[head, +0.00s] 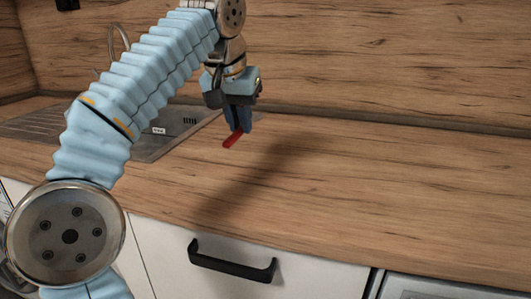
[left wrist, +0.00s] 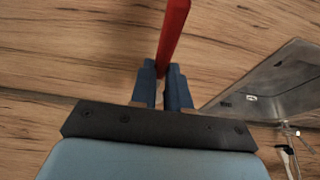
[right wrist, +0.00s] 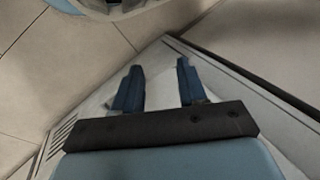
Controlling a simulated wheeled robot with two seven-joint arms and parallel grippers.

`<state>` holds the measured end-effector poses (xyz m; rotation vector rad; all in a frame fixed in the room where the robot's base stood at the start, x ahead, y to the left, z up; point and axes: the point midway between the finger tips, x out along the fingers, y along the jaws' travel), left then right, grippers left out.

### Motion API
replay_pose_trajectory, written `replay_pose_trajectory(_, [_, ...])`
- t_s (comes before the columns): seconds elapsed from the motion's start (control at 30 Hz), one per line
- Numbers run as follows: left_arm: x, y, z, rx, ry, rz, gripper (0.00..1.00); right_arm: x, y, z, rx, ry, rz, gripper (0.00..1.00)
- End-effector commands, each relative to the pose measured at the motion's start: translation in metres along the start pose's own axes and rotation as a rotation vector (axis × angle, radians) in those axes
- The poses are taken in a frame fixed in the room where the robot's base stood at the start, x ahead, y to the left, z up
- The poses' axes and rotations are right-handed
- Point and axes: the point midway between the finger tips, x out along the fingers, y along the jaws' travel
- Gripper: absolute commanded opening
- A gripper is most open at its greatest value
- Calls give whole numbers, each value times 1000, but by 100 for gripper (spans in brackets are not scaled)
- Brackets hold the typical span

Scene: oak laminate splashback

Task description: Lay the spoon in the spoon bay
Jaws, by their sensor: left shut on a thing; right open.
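My left gripper (head: 238,126) hangs above the wooden worktop with its blue fingers pointing down. It is shut on a narrow red thing (head: 234,138), which looks like the handle of the spoon. My right gripper (right wrist: 158,72) is open and empty, over the floor and a pale cabinet in the right wrist view. The spoon bay is not seen in any view.
The worktop (head: 350,185) is bare to the right of my left gripper. A metal sink (head: 165,142) is set in it at the left, with a tap (head: 118,38) behind. A white drawer front with a black handle (head: 232,262) is below. The wooden splashback (head: 400,60) rises behind.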

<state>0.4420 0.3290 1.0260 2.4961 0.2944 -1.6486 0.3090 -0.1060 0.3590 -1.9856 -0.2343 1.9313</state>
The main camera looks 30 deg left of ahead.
Motion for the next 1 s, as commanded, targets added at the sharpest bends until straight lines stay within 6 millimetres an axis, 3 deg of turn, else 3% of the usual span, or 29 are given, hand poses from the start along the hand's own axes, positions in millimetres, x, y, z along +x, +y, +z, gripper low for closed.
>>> replay_pose_trajectory(0.2, [48,22,-9,1,-2,-1,0,0,0,0,0,0,0,41])
replay_pose_trajectory(0.47, [74,34,-14,0,-2,0,0,0,0,0,0,1,0,41])
replay_pose_trajectory(0.6, [94,33,-4,-1,-2,-1,0,0,0,0,0,1,0,41])
replay_pose_trajectory(1.0, [103,33,-1,0,1,1,0,2,1,0,0,1,0,41])
